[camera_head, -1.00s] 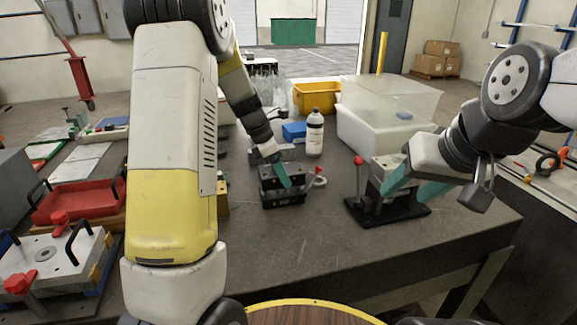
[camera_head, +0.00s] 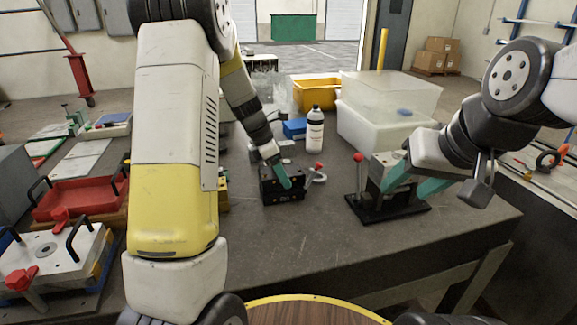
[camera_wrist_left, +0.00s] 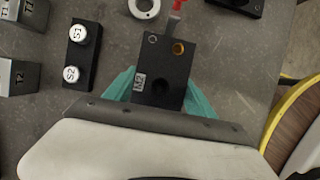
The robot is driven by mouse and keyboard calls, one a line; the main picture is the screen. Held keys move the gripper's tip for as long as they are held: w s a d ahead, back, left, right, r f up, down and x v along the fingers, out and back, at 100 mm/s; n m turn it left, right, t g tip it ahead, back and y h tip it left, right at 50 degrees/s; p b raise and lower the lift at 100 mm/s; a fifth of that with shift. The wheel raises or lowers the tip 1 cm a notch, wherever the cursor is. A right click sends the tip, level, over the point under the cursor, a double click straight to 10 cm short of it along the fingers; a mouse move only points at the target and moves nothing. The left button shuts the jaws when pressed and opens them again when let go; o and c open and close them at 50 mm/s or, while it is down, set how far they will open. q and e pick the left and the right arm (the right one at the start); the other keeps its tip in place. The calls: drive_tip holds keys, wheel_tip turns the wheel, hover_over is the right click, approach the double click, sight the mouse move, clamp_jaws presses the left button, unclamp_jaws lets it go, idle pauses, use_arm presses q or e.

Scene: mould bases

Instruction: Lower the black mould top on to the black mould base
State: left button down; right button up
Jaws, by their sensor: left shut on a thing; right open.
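The black mould top (camera_wrist_left: 165,62) is between the teal fingers of my left gripper (camera_wrist_left: 160,92) in the left wrist view. My left gripper (camera_head: 284,178) is shut on it. In the head view the black mould top (camera_head: 270,176) sits directly over the black mould base (camera_head: 284,197), with no clear gap between them. The base is mostly hidden under the top in the wrist view. My right gripper (camera_head: 414,184) is open, beside a grey block (camera_head: 381,168) on a black plate (camera_head: 390,209).
A red-knobbed lever (camera_head: 319,168) stands close right of the mould. A white bottle (camera_head: 315,132) and blue box (camera_head: 294,129) are behind it. A black block with S1 and S2 knobs (camera_wrist_left: 82,53) lies left in the wrist view.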

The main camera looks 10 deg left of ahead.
use_arm(q)
drive_tip(key=shift+f, duration=0.15)
idle(0.3)
drive_tip(key=shift+c, duration=1.2)
unclamp_jaws()
drive_tip(key=v, duration=0.7)
drive_tip(key=shift+r, duration=0.25)
drive_tip(key=s+r+m+t, duration=0.2)
drive_tip(key=s+r+m, duration=0.85)
drive_tip(key=s, duration=0.35)
drive_tip(key=s+m+t+y, duration=0.2)
drive_tip(key=s+m, duration=1)
drive_tip(key=s, duration=0.1)
drive_tip(key=shift+d+r+m, duration=0.2)
drive_tip(key=shift+d+m, duration=0.1)
drive_tip(key=shift+m, duration=0.05)
